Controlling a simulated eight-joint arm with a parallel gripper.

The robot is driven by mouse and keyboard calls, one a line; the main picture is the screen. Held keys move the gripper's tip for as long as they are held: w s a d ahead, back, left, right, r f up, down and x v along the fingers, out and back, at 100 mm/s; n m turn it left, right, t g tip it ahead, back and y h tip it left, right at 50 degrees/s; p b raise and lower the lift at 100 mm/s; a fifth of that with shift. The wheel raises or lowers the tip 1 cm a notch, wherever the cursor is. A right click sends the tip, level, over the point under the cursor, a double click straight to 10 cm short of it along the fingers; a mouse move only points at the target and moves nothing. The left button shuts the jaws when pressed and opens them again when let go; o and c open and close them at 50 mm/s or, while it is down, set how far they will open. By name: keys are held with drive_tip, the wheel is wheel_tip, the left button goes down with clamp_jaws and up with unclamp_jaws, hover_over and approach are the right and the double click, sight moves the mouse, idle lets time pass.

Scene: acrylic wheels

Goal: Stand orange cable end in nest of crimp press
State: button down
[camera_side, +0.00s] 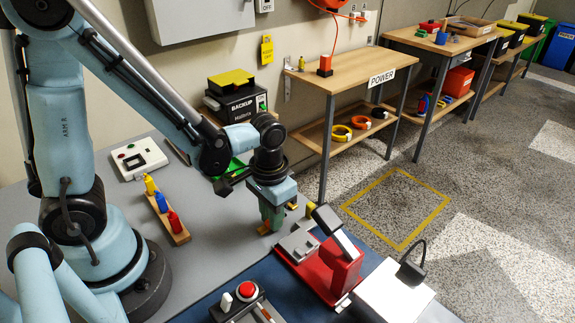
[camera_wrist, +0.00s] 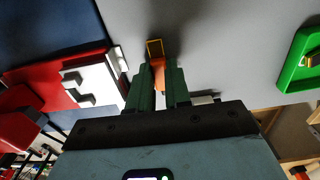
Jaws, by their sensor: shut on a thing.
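My gripper (camera_side: 268,222) points down over the grey table, just left of the crimp press. In the wrist view its green fingers (camera_wrist: 158,92) are shut on the orange cable end (camera_wrist: 158,74), whose gold tip (camera_wrist: 154,48) sticks out past them. In the side view only a bit of the orange cable end (camera_side: 264,228) shows at the fingertips. The nest block (camera_wrist: 90,84) lies left of my fingers in the wrist view. The cable end is apart from it.
A wooden rack (camera_side: 181,237) holds yellow, blue and red cable ends left of my gripper. A panel with a red button (camera_side: 247,290) stands in front of the press. A white box (camera_side: 396,290) is at its right. A green tray (camera_wrist: 289,82) lies on the wrist view's right.

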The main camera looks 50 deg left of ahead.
drive_tip(key=shift+r, duration=0.55)
wheel_tip(320, 180, up, 2)
drive_tip(key=shift+r, duration=0.15)
drive_tip(key=s+d+r, duration=0.7)
drive_tip(key=d, duration=0.1)
wheel_tip(320, 180, up, 18)
drive_tip(key=r, duration=0.1)
drive_tip(key=n, duration=1.8)
hover_over(296, 240)
wheel_tip(296, 240, down, 21)
drive_tip(key=shift+r, duration=0.2)
drive_tip(key=shift+f, duration=0.15)
drive_tip(key=shift+f, duration=2.35)
drive_tip(key=shift+f, duration=0.9)
